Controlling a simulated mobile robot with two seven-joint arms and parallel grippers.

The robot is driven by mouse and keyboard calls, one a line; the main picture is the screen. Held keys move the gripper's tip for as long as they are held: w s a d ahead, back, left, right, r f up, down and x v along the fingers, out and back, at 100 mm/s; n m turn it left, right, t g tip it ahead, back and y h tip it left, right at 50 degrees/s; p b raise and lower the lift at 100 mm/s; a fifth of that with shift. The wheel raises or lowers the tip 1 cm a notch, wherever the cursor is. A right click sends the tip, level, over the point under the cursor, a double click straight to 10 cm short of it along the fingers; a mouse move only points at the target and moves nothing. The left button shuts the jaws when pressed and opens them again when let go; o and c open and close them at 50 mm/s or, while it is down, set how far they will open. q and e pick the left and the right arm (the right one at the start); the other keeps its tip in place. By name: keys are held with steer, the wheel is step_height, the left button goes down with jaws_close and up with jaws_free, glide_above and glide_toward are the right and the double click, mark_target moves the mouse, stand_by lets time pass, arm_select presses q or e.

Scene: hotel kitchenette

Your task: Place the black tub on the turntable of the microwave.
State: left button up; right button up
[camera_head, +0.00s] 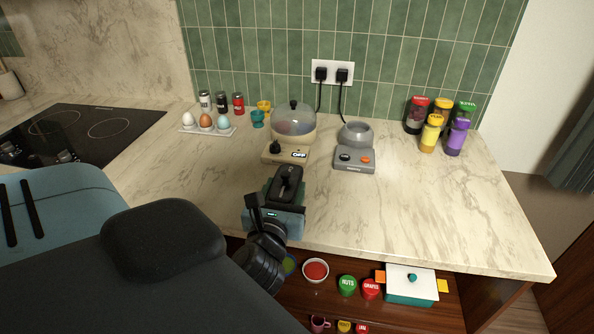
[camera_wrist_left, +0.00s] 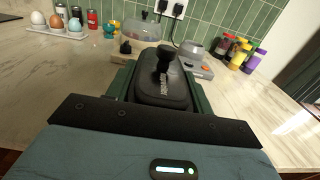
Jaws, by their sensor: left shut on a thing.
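The black tub (camera_head: 287,183) is held in my left gripper (camera_head: 283,193) just above the front of the counter. It is dark with a rounded top and a black knob. In the left wrist view, the black tub (camera_wrist_left: 163,88) sits between the fingers of my left gripper (camera_wrist_left: 160,88), which is shut on it. Its lower part is hidden by the gripper. I see no microwave or turntable in either view. My right gripper is not in view.
On the marble counter (camera_head: 430,205) stand an egg cooker (camera_head: 291,135), a grey appliance (camera_head: 355,150), an egg tray (camera_head: 208,131) and several spice jars (camera_head: 441,127). A black hob (camera_head: 75,130) lies left. An open shelf below holds a white-lidded box (camera_head: 411,283). The counter's right part is clear.

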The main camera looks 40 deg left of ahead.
arm_select(q)
steer(key=shift+s+r, duration=0.1)
